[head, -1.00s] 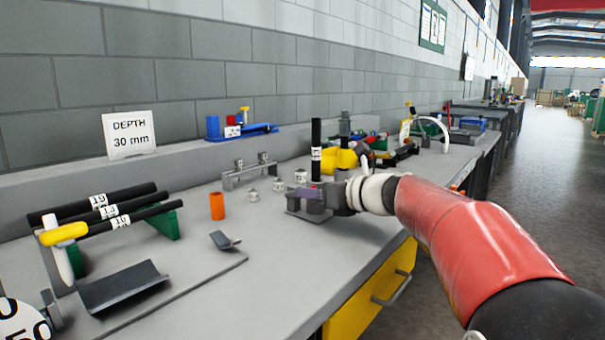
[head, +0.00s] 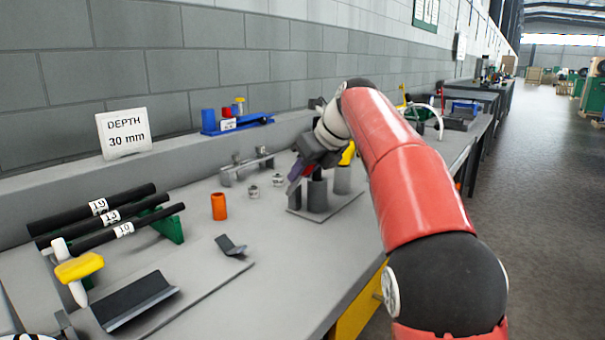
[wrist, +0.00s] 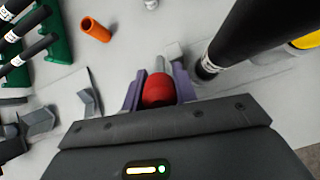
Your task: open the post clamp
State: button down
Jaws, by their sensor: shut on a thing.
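The post clamp is a grey fixture with short cylinders (head: 317,194) on a flat plate (head: 345,214) on the bench. In the wrist view a red rounded knob (wrist: 158,89) on a grey lever sits between my purple fingers. My gripper (wrist: 158,92) is shut on this knob. A black tube (wrist: 250,35) with a white label band stands close to the right of my fingers in the wrist view.
An orange cylinder (head: 219,206), small white labelled pieces (head: 253,191) and a grey bracket (head: 247,165) stand left of the fixture. Black tubes (head: 110,217) lie on a rack at the left. A depth sign (head: 124,132) is behind. Bare bench lies in front of the fixture.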

jog(key=shift+w+a+r, duration=0.15)
jog(key=shift+a, duration=0.05)
dwell(0.4)
jog(key=c, duration=1.4)
grip_release()
jog(key=shift+o, duration=0.2)
